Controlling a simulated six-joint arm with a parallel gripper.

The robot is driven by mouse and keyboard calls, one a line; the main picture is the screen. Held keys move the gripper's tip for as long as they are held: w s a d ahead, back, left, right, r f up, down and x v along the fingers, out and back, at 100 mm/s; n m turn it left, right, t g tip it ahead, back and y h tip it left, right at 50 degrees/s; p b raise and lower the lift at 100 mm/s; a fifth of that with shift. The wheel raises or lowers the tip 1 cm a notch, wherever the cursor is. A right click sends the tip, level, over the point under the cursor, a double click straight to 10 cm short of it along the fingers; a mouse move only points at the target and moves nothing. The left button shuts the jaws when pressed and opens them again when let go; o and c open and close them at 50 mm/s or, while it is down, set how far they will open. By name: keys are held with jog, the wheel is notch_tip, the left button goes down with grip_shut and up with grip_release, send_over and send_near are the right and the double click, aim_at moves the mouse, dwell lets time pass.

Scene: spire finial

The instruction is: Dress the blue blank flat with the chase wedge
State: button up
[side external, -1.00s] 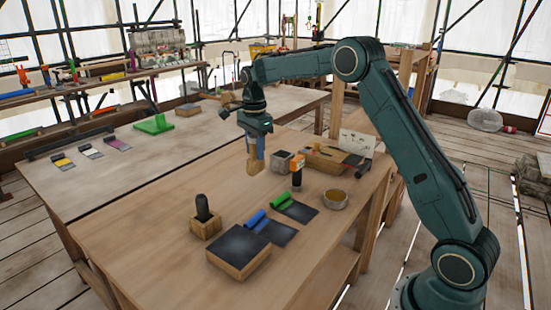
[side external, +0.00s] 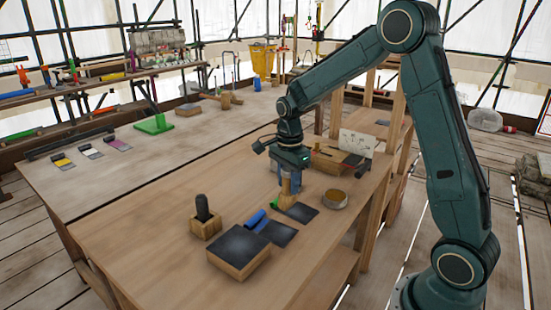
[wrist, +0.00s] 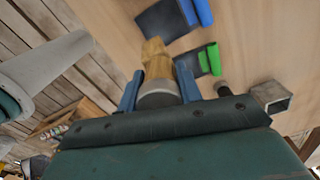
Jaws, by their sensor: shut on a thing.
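The blue blank is a dark flat sheet (side external: 280,234) with a blue rolled edge (side external: 255,219), lying on the bench; it also shows at the top of the wrist view (wrist: 165,21). My gripper (side external: 290,180) is shut on a tan wooden tool with a grey collar, which I take to be the chase wedge (wrist: 157,55). It points down between my blue fingers. In the side view its tip is at the green blank (side external: 304,212), which lies beyond the blue one; I cannot tell whether they touch. The green roll (wrist: 214,58) is beside the tip in the wrist view.
A dark-topped wooden block (side external: 238,250) lies at the bench's near side. A black-handled piece (side external: 203,208) stands in a wooden holder. A round tub (side external: 335,199) is right of the green blank.

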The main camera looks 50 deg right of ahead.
aim_at(289, 208)
jog(key=shift+s, duration=0.2)
jog(key=shift+f, duration=0.25)
jog(key=shift+f, duration=2.3)
jog(key=shift+f, duration=0.1)
jog(key=shift+f, duration=1.9)
jog(key=shift+c, duration=0.6)
jog(key=shift+r, duration=0.15)
